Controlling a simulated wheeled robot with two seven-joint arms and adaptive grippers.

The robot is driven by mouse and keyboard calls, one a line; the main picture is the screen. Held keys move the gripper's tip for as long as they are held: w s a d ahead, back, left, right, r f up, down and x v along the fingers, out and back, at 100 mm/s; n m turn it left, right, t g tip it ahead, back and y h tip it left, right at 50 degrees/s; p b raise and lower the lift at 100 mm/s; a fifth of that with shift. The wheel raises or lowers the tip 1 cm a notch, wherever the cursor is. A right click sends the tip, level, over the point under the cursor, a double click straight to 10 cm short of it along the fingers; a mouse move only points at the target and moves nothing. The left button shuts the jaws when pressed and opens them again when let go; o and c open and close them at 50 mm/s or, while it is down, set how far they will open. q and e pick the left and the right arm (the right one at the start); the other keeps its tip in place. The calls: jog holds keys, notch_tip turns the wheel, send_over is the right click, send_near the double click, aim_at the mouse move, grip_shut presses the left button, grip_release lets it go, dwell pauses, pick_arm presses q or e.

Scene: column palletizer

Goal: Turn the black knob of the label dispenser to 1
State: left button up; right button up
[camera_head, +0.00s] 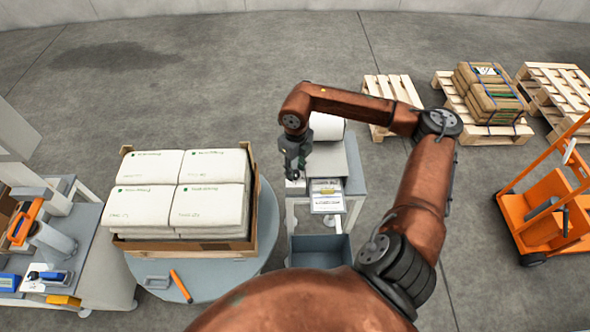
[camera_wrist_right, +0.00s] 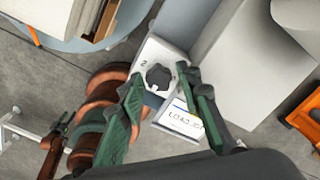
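The black knob (camera_wrist_right: 159,77) sits on a pale plate (camera_wrist_right: 150,50) of the label dispenser in the right wrist view. A "2" is printed on the plate to the upper left of the knob. Where the knob points I cannot tell. The grey label dispenser (camera_head: 352,172) with a white roll (camera_head: 327,127) stands near the middle of the head view. My right gripper (camera_head: 294,173) points down at its left side and hides the knob there. In the wrist view its green fingers (camera_wrist_right: 160,80) are open, one on each side of the knob; contact is not clear. My left gripper is not in view.
A white label (camera_head: 326,203) lies at the dispenser's front, above a grey bin (camera_head: 320,251). White sacks (camera_head: 183,187) on a round table (camera_head: 262,225) stand close on the left. A workbench (camera_head: 88,225) is far left; an orange stacker (camera_head: 545,205) is right.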

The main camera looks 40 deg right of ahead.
aim_at(296, 172)
jog(key=shift+o, duration=0.7)
jog(key=shift+s, duration=0.1)
jog(key=shift+r, duration=4)
